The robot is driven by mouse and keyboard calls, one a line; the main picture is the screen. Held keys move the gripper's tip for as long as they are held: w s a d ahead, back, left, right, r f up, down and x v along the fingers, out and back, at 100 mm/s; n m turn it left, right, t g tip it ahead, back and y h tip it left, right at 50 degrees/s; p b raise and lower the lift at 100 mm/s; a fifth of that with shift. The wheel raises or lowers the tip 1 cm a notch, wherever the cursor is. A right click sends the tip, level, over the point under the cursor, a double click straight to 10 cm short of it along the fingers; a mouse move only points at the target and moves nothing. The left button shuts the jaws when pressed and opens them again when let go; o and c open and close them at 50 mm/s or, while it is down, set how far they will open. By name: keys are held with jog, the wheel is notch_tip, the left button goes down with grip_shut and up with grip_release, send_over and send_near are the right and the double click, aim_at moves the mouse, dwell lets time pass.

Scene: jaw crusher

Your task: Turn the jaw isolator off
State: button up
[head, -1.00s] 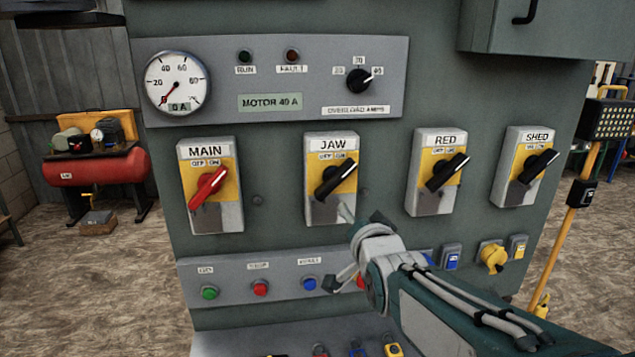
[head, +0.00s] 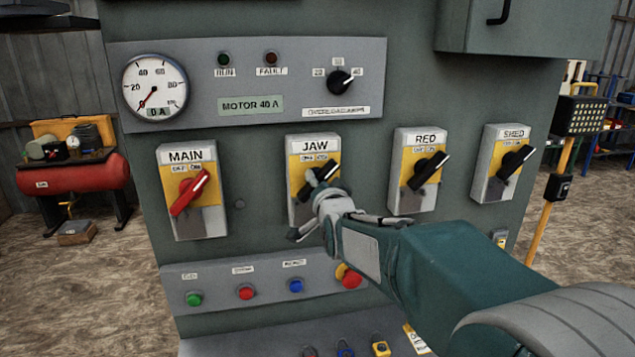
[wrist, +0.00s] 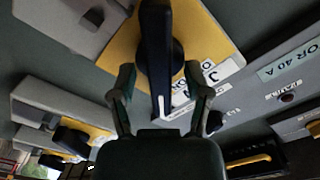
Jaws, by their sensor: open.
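The JAW isolator (head: 304,208) is a grey box with a yellow plate and a black rotary handle (head: 331,176). The handle points up and to the right, towards the ON label. My gripper (head: 309,207) is just in front of the isolator and hides part of its lower right. In the wrist view, the black handle (wrist: 157,50) lies between the two open fingers of my gripper (wrist: 161,92), with a finger on each side. I cannot tell whether a finger touches it.
The MAIN isolator (head: 208,222) with a red handle is to the left. The RED (head: 406,200) and SHED (head: 490,185) isolators are to the right. Below is a strip of push buttons (head: 220,295). A gauge panel (head: 210,110) is above.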

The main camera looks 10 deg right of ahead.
jog(key=shift+w, duration=0.35)
grip_shut()
